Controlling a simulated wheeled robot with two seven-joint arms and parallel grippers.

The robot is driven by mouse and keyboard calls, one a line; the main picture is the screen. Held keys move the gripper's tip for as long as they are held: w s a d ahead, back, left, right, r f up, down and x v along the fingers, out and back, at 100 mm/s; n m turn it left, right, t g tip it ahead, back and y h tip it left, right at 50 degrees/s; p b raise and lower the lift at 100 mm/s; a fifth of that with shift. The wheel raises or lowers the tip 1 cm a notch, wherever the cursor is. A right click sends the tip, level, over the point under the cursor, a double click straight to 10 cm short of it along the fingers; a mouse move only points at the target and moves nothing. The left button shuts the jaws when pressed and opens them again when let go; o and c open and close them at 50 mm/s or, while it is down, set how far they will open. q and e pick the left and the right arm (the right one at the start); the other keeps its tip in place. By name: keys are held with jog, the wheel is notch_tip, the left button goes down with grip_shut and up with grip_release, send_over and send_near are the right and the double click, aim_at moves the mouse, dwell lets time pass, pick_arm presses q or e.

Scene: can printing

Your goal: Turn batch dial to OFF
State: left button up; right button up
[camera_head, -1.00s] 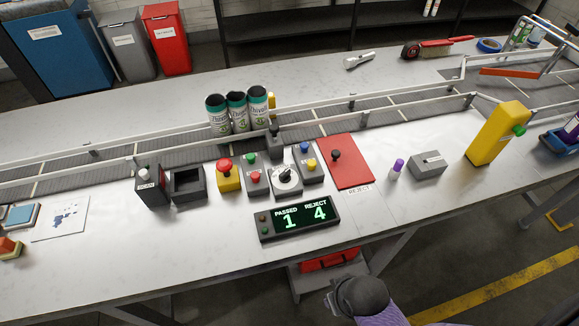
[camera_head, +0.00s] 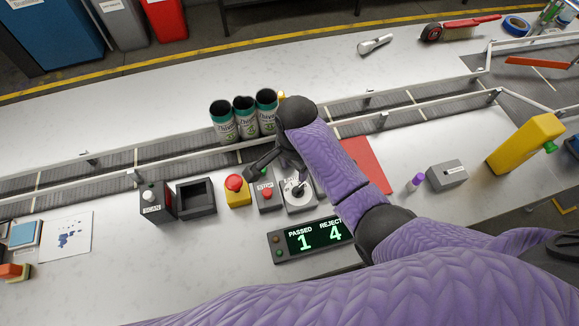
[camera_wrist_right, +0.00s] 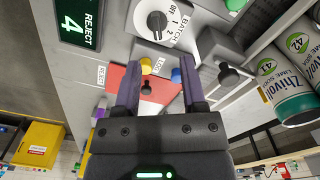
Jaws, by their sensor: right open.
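The batch dial (camera_head: 297,190) is a round white plate with a dark knob, on a grey box among the console controls. In the right wrist view the dial (camera_wrist_right: 157,21) shows at the top, with OFF, 1 and 2 lettered beside it. I cannot tell for certain which mark the knob points at. My right gripper (camera_head: 265,162) is above the console near the dial, partly hidden by its own arm. In the right wrist view its jaws (camera_wrist_right: 160,58) are open and empty, with the dial beyond their tips and not between them. My left gripper is not in view.
The counter display (camera_head: 311,238) is in front. Several cans (camera_head: 245,117) stand by the conveyor behind. A red reject mat (camera_head: 367,164) lies to the right, partly covered by my arm.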

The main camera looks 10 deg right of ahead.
jog(key=b, duration=0.2)
send_over(294, 191)
notch_tip(294, 191, down, 4)
jog(key=shift+s+f, duration=0.1)
notch_tip(294, 191, down, 5)
jog(key=shift+r+b, duration=0.1)
jog(key=shift+b, duration=0.75)
jog(key=shift+f, duration=0.25)
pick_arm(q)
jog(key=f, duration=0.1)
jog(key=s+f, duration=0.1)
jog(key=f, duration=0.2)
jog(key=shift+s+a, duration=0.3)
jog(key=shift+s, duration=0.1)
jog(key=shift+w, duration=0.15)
pick_arm(e)
grip_shut()
